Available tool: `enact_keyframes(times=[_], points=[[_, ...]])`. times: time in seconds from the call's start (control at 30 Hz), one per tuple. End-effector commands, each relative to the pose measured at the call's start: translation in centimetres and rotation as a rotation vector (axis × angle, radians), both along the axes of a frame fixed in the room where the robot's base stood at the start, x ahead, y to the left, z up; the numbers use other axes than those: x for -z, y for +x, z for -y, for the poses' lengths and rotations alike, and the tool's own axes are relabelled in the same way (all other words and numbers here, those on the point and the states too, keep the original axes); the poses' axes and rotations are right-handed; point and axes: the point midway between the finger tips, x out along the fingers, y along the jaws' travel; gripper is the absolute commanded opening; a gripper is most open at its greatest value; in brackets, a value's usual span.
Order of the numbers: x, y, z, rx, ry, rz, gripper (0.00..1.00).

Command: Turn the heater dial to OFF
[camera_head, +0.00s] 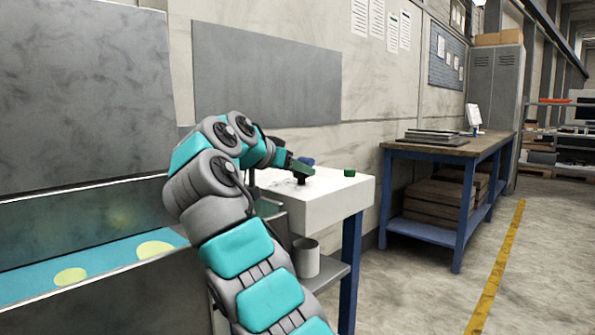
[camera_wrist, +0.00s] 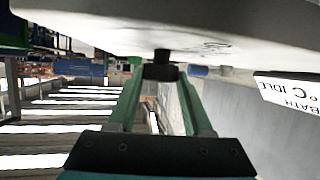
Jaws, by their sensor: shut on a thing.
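The heater dial, a black knob (camera_wrist: 160,68), stands on the white top of a bench unit (camera_head: 335,193). In the head view the dial (camera_head: 300,181) shows just under my gripper (camera_head: 299,170), which hides part of it. In the wrist view the two green fingers of my gripper (camera_wrist: 160,73) reach to either side of the dial and are shut on it. The marks around the dial are too small and slanted to read, so its setting cannot be told.
A green knob (camera_head: 349,173) and a blue one (camera_head: 307,161) stand near the dial. A panel reading "BATH °C IDLE" (camera_wrist: 290,95) appears upside down in the wrist view. A grey cup (camera_head: 306,258) sits on the shelf below. A blue workbench (camera_head: 440,150) stands to the right.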

Motion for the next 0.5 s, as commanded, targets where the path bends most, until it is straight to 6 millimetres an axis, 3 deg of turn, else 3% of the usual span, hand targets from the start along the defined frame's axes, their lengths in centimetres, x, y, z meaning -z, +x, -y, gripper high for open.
enact_keyframes(times=[0.5], points=[[0.63,-0.31,0.63,-0.317,0.004,0.008,0.0]])
